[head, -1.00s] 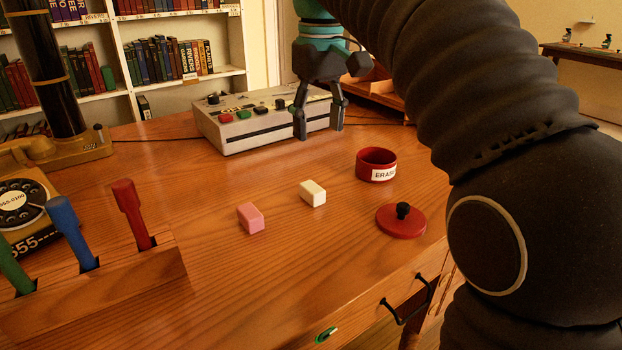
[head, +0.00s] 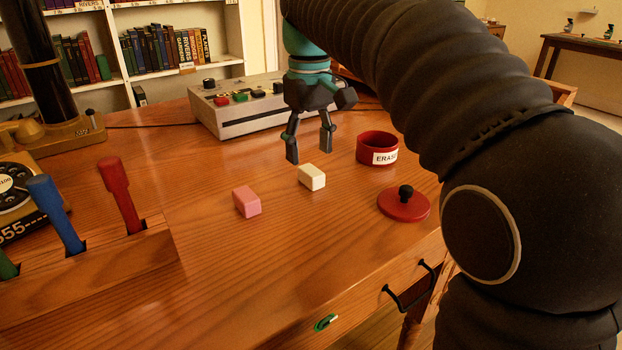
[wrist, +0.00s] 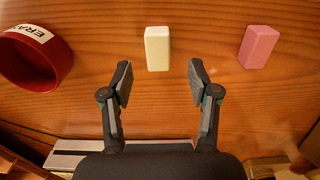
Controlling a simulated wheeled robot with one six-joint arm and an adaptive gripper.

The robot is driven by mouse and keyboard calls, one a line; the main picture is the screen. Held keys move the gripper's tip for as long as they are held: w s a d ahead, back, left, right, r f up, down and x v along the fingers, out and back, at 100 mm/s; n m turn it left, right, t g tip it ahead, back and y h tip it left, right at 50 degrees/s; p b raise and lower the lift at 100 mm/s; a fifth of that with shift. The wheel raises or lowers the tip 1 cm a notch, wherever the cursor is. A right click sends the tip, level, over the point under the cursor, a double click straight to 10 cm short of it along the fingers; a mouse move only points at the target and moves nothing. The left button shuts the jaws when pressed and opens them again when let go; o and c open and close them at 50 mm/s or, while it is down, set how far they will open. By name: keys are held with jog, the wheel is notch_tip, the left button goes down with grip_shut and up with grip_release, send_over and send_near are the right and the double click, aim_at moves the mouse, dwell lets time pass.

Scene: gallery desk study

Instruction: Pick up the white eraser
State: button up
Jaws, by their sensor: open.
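The white eraser (head: 312,177) lies on the wooden desk, between the pink eraser and the red container. My gripper (head: 309,154) is open and empty, above the desk and just behind the white eraser in the head view. In the wrist view, the white eraser (wrist: 157,48) sits ahead of the gap between the open fingertips (wrist: 158,78), not between them. The pink eraser (head: 247,201) lies to the left in the head view; in the wrist view it (wrist: 258,46) is to the right.
An open red container (head: 374,150) with an eraser label stands right of the white eraser. Its red lid (head: 404,204) lies nearer. A grey box with buttons (head: 225,119) is behind. A wooden holder (head: 120,262) with coloured handles stands at left.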

aim_at(311, 170)
notch_tip(311, 170, down, 4)
jog(key=shift+d+f+b, duration=0.1)
jog(key=shift+f+b, duration=0.05)
jog(key=shift+b, duration=0.2)
grip_shut()
